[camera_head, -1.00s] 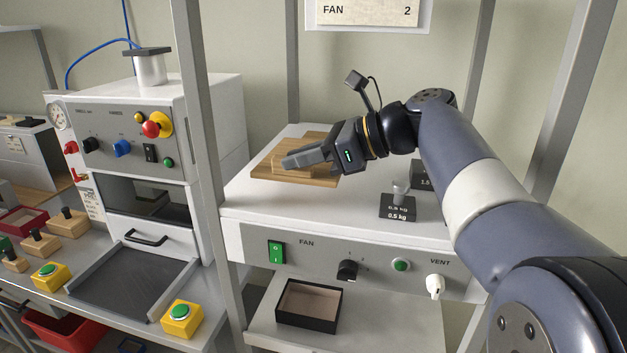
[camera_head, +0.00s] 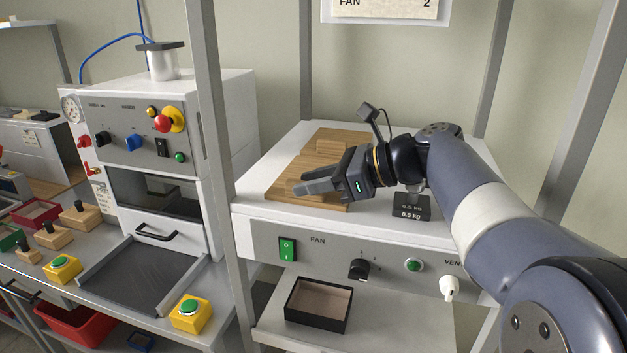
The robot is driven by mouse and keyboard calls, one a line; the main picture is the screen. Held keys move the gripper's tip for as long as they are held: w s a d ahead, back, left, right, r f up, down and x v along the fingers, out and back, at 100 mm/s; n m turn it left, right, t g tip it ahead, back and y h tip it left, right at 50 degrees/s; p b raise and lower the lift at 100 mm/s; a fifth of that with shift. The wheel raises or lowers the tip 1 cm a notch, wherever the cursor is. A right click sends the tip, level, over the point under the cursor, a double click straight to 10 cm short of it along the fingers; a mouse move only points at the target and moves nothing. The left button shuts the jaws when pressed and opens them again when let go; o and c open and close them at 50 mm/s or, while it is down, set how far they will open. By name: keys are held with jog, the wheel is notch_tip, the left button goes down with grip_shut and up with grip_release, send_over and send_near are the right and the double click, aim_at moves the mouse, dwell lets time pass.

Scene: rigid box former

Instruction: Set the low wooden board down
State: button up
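The low wooden board (camera_head: 284,182) lies flat on the white top of the fan unit. A small raised wooden grip (camera_head: 334,145) stands on its far part. My gripper (camera_head: 300,183) is above the near part of the board, pointing left. Its two fingers look parted with nothing between them, and they are apart from the raised grip. My gripper and wrist hide the board's right part. Whether the fingertips touch the board cannot be told.
A black 0.5 kg weight (camera_head: 411,207) stands right of the board, partly behind my arm. Grey frame posts (camera_head: 211,130) rise at the left and right. A shelf with an open black box (camera_head: 319,304) is below. The white top (camera_head: 262,207) has a narrow free strip in front.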

jog(key=shift+o, duration=0.7)
jog(key=shift+d+r, duration=0.15)
jog(key=shift+d, duration=0.05)
jog(key=v, duration=0.7)
jog(key=shift+s, duration=0.1)
